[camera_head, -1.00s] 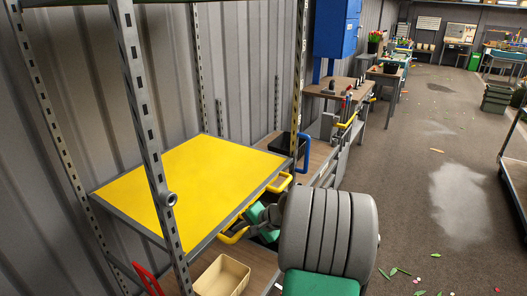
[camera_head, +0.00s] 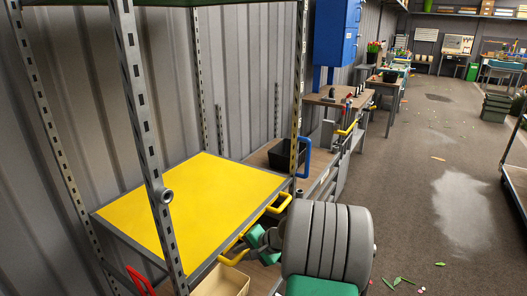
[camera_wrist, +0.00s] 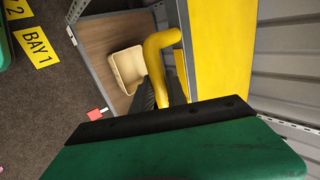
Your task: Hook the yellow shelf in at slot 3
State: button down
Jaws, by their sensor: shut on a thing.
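The yellow shelf (camera_head: 195,205) is a flat panel with a grey rim, lying roughly level between the slotted posts of a grey metal rack (camera_head: 150,140). It has yellow handles on its right edge, one far (camera_head: 281,203) and one near (camera_head: 235,257). My gripper (camera_wrist: 163,92) has its dark fingers shut around a yellow handle in the wrist view. In the head view my arm reaches the shelf's right edge from the right. No slot numbers can be read, and I cannot tell whether the shelf's corners are seated in the posts.
A beige tray (camera_head: 222,281) is on a brown board under the shelf, beside a red handle (camera_head: 140,281). A black bin (camera_head: 288,155) with a blue handle is on the bench behind. The floor (camera_head: 430,200) on the right is mostly open, with scattered leaves.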

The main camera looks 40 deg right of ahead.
notch_tip(320, 180, down, 8)
jog(key=b, duration=0.4)
jog(key=shift+b, duration=0.35)
jog(key=shift+d+r, duration=0.1)
jog(key=c, duration=1)
grip_release()
jog(key=shift+w+r, duration=0.1)
jog(key=p+v, duration=0.6)
jog(key=v, duration=0.2)
